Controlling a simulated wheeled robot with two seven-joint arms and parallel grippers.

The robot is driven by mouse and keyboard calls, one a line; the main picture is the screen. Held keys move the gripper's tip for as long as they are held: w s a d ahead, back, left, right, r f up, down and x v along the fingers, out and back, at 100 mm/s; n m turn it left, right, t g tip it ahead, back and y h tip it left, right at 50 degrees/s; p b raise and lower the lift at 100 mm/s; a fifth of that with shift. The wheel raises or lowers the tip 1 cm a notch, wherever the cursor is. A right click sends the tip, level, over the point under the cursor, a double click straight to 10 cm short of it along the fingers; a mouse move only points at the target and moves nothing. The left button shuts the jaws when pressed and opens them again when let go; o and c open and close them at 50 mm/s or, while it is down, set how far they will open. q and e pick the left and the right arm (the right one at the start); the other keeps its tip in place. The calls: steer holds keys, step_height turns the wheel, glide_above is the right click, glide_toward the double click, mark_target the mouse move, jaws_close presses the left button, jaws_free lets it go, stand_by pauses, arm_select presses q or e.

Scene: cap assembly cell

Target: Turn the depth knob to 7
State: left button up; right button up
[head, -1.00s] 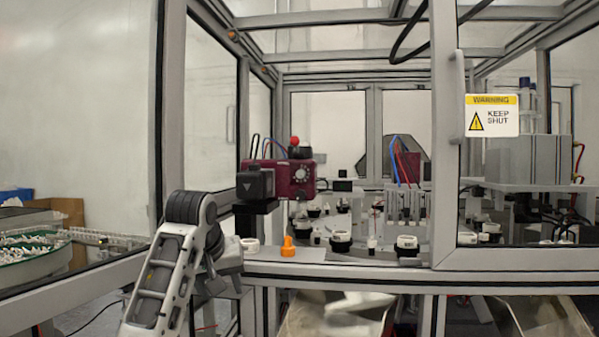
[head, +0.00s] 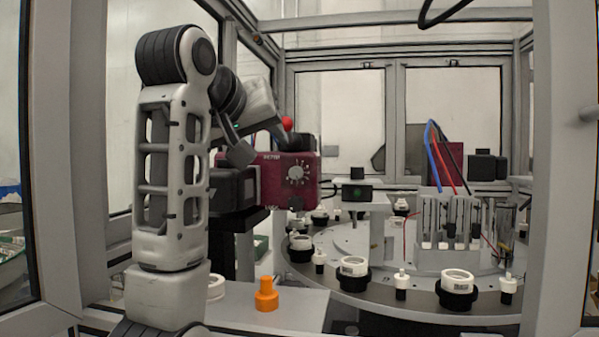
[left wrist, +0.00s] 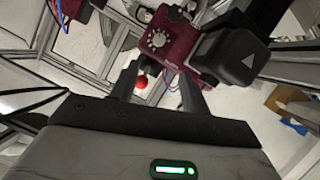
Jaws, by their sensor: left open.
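The depth knob (head: 298,174) is a silver-grey round dial with pale marks around it on the front of a maroon box (head: 270,185). Its pointer setting is too small to read. The knob also shows in the left wrist view (left wrist: 158,40), beyond the fingers. My left gripper (head: 262,142) is open and empty, above and left of the knob in the head view, apart from it. In the left wrist view the two fingers (left wrist: 158,75) spread apart with a red ball (left wrist: 142,81) seen between them. My right gripper is not in view.
A black block (head: 232,188) sits left of the maroon box. The red ball (head: 287,123) stands above the box. An orange part (head: 266,294) and a white ring stand on the front ledge. A round table (head: 390,295) with several caps lies right; frame posts flank the opening.

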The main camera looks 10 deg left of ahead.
arm_select(q)
steer(key=p, duration=0.5)
glide_toward(294, 172)
steer(key=x, duration=0.7)
steer(key=shift+w, duration=0.25)
steer(key=shift+w+d+f, duration=0.1)
steer(key=shift+w+f, duration=0.15)
steer(key=shift+w, duration=0.2)
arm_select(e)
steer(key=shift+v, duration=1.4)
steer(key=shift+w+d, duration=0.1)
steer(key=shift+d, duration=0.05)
arm_select(q)
steer(key=c, duration=1)
